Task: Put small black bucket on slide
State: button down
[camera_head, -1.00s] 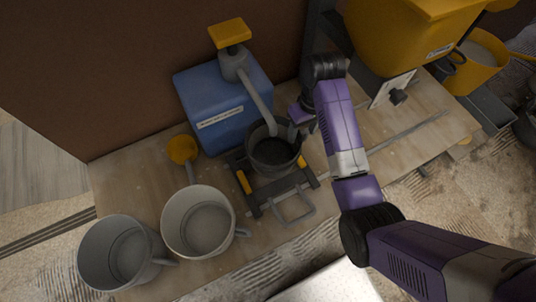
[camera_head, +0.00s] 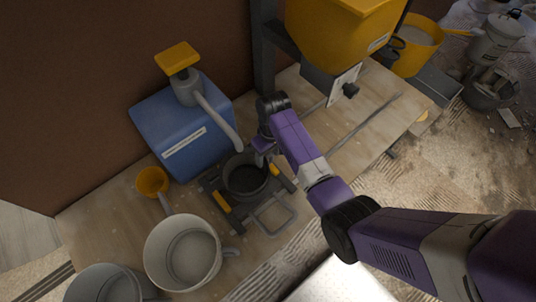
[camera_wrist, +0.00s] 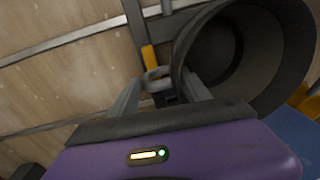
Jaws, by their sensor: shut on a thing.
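The small black bucket (camera_head: 246,180) is at the slide, a dark frame with yellow side strips and a grey front loop (camera_head: 274,216). It looks upright and mostly inside the frame, below the bent grey spout; whether it rests fully on it I cannot tell. My gripper (camera_head: 263,150) is at the bucket's back right rim, shut on the bucket. In the wrist view my gripper (camera_wrist: 158,90) has its fingers around a small grey part beside the wall of the bucket (camera_wrist: 275,60). The exact contact is partly hidden.
A blue box (camera_head: 185,135) with a pump and yellow top stands behind left. A yellow scoop (camera_head: 152,181) and two larger grey buckets, one here (camera_head: 183,254), are at the left. A yellow hopper (camera_head: 340,35) stands at the back right. Bare board (camera_head: 365,120) lies right of the slide.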

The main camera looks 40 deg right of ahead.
jog(key=c, duration=0.5)
grip_release()
notch_tip(320, 180, up, 12)
jog(key=shift+d, duration=0.4)
